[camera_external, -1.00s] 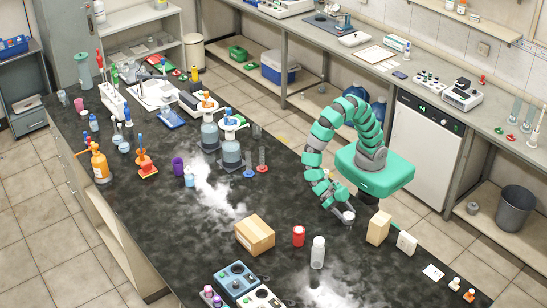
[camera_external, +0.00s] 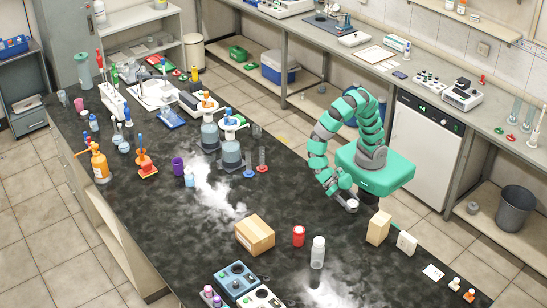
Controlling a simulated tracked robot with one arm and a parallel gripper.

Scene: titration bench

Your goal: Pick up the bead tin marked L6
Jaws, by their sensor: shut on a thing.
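A small round tin with a white top and darker side (camera_external: 352,206) is at the right edge of the black bench. Its marking is too small to read. My gripper (camera_external: 347,201) is shut on it, and the arm comes down from above and behind. The fingers hide part of the tin. The tin appears to be a little above the bench top, though the gap is hard to make out.
A tan block (camera_external: 379,227) and a white box (camera_external: 406,242) stand close to the right. The bench left of my gripper is clear.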

